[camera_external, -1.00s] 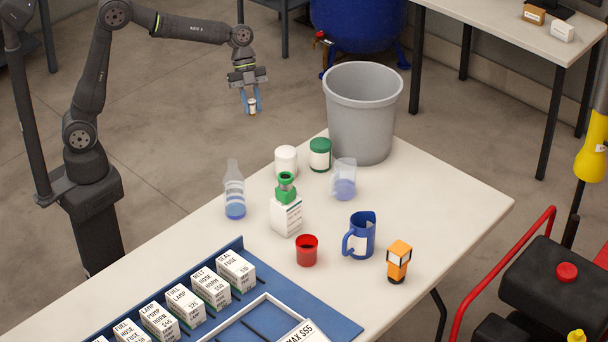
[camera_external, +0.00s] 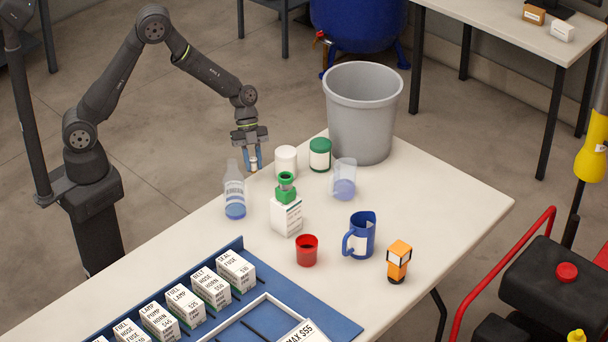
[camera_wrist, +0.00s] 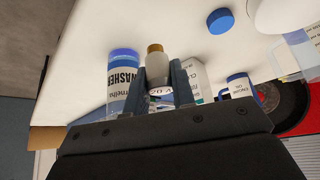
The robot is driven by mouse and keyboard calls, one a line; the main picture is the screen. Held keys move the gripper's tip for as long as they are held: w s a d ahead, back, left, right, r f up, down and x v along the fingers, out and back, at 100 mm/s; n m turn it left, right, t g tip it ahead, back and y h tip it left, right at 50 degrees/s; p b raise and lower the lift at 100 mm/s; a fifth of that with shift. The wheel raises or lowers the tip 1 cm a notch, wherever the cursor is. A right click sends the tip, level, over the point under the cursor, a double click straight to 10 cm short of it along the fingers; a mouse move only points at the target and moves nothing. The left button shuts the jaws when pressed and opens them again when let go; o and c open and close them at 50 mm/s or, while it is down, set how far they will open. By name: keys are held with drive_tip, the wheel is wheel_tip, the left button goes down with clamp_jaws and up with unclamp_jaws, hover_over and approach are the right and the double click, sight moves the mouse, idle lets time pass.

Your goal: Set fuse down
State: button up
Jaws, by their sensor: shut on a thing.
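My gripper (camera_external: 253,167) is shut on the fuse, a small pale cylinder with a tan-gold cap (camera_wrist: 156,66) in the wrist view. In the outside view the fuse is mostly hidden between the fingers. The gripper hangs low by the far left edge of the white table (camera_external: 455,205), just behind the clear bottle and left of the white jar. Whether the fuse touches the table cannot be told.
The clear bottle with blue liquid (camera_external: 235,205) stands close to the gripper. The white jar (camera_external: 286,160), green jar (camera_external: 320,155) and green-topped white container (camera_external: 287,215) are nearby. A grey bin (camera_external: 362,120) stands behind. Boxes (camera_external: 235,272) line the blue tray.

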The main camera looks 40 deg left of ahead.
drive_tip(key=shift+f, duration=3.6)
drive_tip(key=shift+f, duration=0.1)
drive_tip(key=o, duration=1)
drive_tip(key=v, duration=1.2)
